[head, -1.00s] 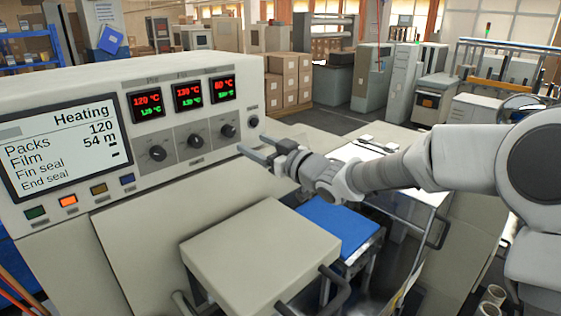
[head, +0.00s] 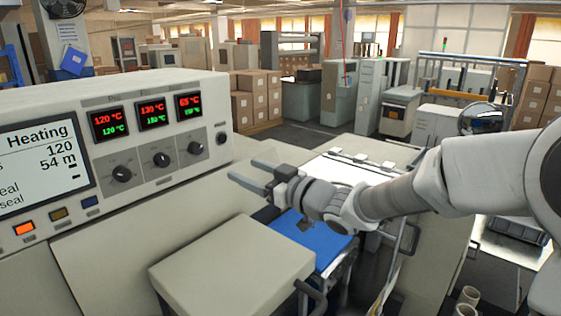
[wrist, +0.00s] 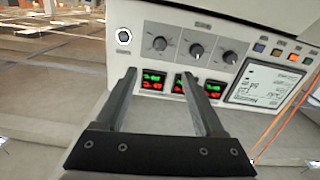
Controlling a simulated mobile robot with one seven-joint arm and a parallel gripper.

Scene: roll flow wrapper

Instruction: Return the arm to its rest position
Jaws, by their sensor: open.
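My gripper (head: 243,171) is open and empty in the head view. It is held in the air in front of the machine's control panel (head: 177,172), to the right of and below the right-hand knob (head: 195,147), apart from it. My arm reaches in from the right. In the wrist view, the two parallel fingers of my gripper (wrist: 158,76) point toward the panel, which appears upside down, with nothing between them. The right temperature display (head: 188,107) shows 65 °C in red. The screen (head: 40,150) reads Heating and is cut off by the left picture edge.
A beige box-like cover (head: 230,265) with a dark handle stands below my gripper. A blue surface (head: 305,238) lies beside it, under my wrist. A light-topped bench (head: 340,172) with small white pieces is behind my arm. Stacked cartons (head: 257,98) stand farther back, past open floor.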

